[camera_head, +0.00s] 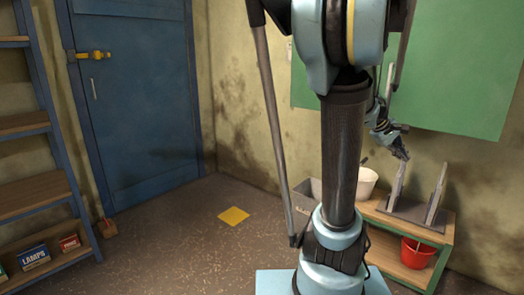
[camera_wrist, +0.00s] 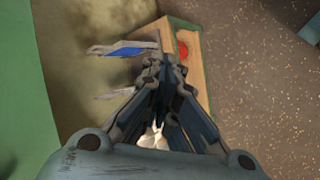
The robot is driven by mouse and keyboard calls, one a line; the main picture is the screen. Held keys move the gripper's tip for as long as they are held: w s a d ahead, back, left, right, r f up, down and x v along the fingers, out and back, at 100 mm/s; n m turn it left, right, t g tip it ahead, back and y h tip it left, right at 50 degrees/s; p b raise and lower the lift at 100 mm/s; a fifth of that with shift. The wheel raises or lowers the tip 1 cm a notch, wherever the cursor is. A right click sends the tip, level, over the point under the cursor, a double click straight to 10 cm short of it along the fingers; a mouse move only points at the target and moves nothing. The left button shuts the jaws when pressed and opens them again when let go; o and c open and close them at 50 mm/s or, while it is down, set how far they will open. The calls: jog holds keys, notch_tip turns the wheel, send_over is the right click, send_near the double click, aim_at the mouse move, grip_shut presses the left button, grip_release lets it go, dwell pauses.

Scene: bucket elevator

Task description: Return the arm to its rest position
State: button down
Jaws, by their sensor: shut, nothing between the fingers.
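My gripper (camera_head: 400,154) is shut and empty in the head view, raised in front of the yellowish wall. It is above the wooden bench (camera_head: 424,234), close to the top of the left upright of the grey stand (camera_head: 412,211); I cannot tell whether they touch. My arm hangs from the top of the view, with its column in front. In the wrist view the closed fingers (camera_wrist: 164,66) point toward the bench (camera_wrist: 189,27), with the stand's two uprights to their left.
A white bucket (camera_head: 366,182) and a grey bin (camera_head: 307,194) show behind my column. A red bucket (camera_head: 417,253) sits on the bench's lower shelf. A green panel (camera_head: 462,70) is on the wall. A blue door (camera_head: 140,110) and shelves (camera_head: 37,196) stand left. The floor around the yellow square (camera_head: 233,216) is clear.

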jog(key=s+a+f+m+y, duration=0.1)
jog(key=s+a+f+y, duration=0.2)
jog(key=a, duration=0.7)
jog(key=s+a+f+m+y, duration=0.1)
jog(key=s+a+f, duration=0.4)
jog(key=a, duration=0.6)
jog(key=s+a+f+m+t+y, duration=0.1)
jog(key=s+a+f+y, duration=0.3)
jog(key=a+f, duration=0.3)
jog(key=s+a, duration=0.1)
jog(key=a, duration=0.3)
jog(key=shift+a+f+y, duration=0.2)
jog(key=shift+y, duration=0.1)
jog(key=shift+s, duration=0.1)
